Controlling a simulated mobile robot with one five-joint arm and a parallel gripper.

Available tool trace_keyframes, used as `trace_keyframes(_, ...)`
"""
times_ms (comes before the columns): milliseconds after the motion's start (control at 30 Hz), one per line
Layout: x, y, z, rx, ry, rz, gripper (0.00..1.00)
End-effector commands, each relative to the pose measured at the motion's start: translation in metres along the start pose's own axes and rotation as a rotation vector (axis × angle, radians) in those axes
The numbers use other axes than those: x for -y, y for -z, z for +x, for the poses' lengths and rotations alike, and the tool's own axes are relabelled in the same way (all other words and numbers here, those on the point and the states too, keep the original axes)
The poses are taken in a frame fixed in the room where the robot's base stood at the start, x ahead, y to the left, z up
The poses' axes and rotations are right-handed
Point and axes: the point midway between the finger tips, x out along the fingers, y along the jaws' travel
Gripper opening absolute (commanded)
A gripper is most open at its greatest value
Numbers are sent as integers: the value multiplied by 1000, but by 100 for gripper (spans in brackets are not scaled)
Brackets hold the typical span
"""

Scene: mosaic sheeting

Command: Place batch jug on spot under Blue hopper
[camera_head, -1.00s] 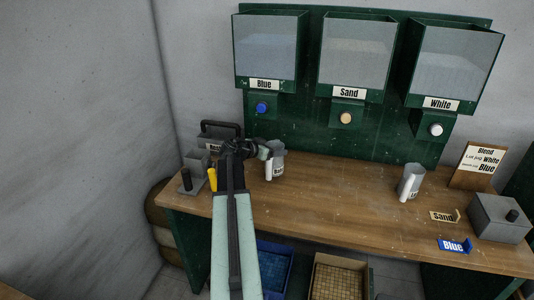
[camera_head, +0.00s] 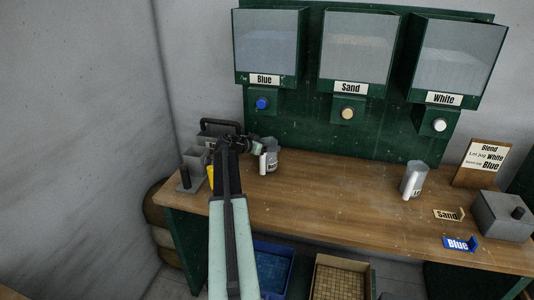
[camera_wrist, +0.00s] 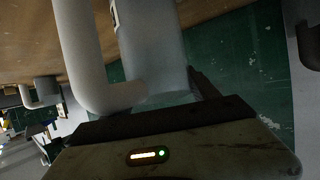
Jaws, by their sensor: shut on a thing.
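My gripper (camera_head: 258,148) is shut on the batch jug (camera_head: 271,159), a grey metal jug with a pale handle and a label starting with "B". The jug looks upright near the back left of the bench, below the Blue hopper (camera_head: 268,45). The wrist view shows the jug body (camera_wrist: 152,45) and its pale handle (camera_wrist: 82,55) close up, at the jaws. I cannot tell whether its base touches the bench. The spot under the hopper is not visible. The hopper's blue button (camera_head: 262,103) is above the jug.
A second grey jug (camera_head: 413,180) stands at the bench's right. Sand (camera_head: 350,50) and White (camera_head: 455,55) hoppers hang beside Blue. A grey box (camera_head: 503,217), tags and a blend sign (camera_head: 481,163) are at right. Grey items stand left of the arm. The bench middle is clear.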

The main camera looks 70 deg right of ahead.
Motion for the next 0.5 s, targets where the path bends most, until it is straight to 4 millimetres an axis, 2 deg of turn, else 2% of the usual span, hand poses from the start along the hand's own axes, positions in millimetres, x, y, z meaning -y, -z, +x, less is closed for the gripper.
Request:
trace_keyframes(33, 0, -10, 4, -1, 0, 0, 0)
trace_keyframes(400, 0, -11, 5, -1, 0, 0, 0)
trace_keyframes(433, 0, -11, 5, 0, 0, 0, 72)
trace_keyframes(500, 0, -10, 4, 0, 0, 0, 91)
